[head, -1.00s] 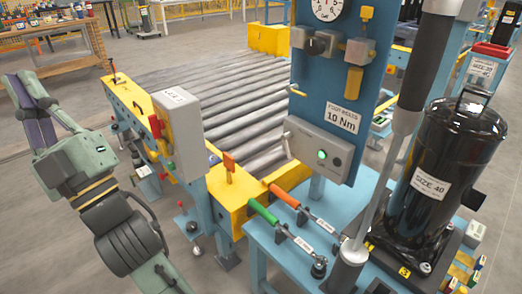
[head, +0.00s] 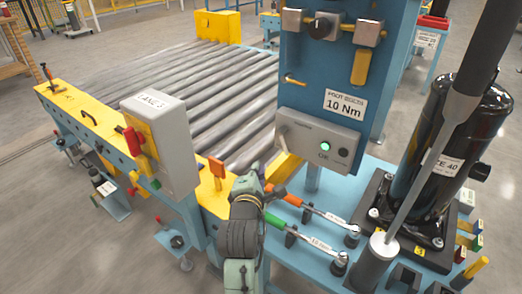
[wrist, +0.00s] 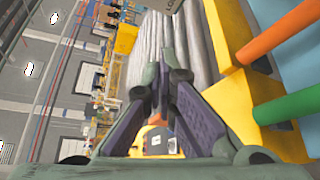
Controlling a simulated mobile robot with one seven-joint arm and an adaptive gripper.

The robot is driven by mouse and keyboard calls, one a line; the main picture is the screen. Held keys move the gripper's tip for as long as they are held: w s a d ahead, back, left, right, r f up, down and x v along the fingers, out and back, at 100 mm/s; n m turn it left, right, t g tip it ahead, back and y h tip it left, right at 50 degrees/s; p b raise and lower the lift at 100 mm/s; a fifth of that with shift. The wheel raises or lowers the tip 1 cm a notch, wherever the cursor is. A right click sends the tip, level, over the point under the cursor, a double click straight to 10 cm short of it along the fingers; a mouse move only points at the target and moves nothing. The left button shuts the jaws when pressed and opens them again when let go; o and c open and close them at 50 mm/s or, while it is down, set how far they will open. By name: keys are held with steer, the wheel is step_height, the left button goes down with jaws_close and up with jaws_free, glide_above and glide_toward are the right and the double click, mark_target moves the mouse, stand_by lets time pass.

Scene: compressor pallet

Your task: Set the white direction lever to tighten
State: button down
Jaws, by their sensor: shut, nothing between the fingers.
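My gripper (head: 259,172) is in front of the panel, left of the handles and below the box, apart from the lever. In the wrist view its fingers (wrist: 163,72) are together and empty.
The roller conveyor (head: 200,90) lies behind my gripper. A grey box (head: 160,130) on the yellow rail stands left. An orange-topped piece (head: 217,167) rises beside my arm. A black compressor (head: 440,150) and a grey column (head: 430,150) stand on the right.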

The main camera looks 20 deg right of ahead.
steer(key=shift+d, duration=0.2)
steer(key=w+d+p, duration=0.2)
steer(key=w+d, duration=0.4)
steer(key=shift+w+d+f, duration=0.25)
steer(key=shift+d, duration=0.05)
stand_by(0.3)
steer(key=shift+d, duration=0.1)
stand_by(0.3)
